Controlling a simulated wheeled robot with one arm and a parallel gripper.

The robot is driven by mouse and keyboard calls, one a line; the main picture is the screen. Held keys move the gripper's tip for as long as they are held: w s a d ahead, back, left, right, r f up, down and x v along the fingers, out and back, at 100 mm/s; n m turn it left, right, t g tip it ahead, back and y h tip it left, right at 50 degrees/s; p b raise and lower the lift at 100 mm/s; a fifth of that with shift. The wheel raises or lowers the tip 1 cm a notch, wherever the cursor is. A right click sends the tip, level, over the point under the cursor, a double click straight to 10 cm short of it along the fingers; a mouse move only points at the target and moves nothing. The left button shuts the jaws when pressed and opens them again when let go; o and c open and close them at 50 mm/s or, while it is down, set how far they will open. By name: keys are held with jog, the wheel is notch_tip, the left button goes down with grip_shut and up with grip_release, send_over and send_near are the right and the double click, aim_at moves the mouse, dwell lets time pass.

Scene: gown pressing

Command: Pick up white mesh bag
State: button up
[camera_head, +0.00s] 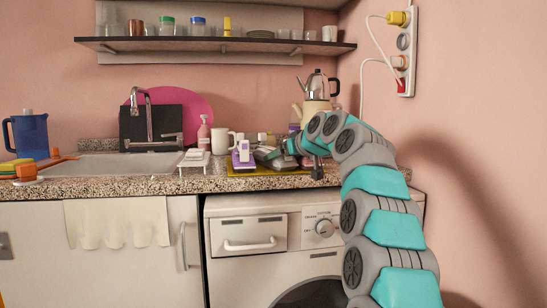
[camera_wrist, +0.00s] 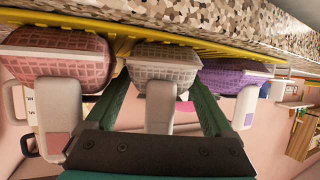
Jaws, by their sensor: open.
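The white mesh bag (camera_wrist: 165,68) sits in the middle of the wrist view, a pale grey-white netted bundle with a white upright piece (camera_wrist: 159,108) in front of it. It rests against a yellow rack or mat (camera_wrist: 215,47). My gripper (camera_wrist: 160,82) is open, with one green finger on each side of the white bag. I cannot tell whether the fingers touch it. In the head view the gripper end is small beside the items on the counter, and the bag is hard to make out there.
A reddish mesh bag (camera_wrist: 58,60) and a purple mesh bag (camera_wrist: 232,76) flank the white one closely. In the head view, the speckled counter (camera_head: 110,187) also holds a white mug (camera_head: 222,142), a pink bottle (camera_head: 203,132) and a kettle (camera_head: 318,87). A shelf (camera_head: 200,45) hangs above.

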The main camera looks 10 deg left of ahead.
jog(key=shift+x, duration=0.85)
jog(key=shift+r, duration=0.1)
jog(key=shift+c, duration=0.3)
grip_shut()
jog(key=shift+r, duration=0.15)
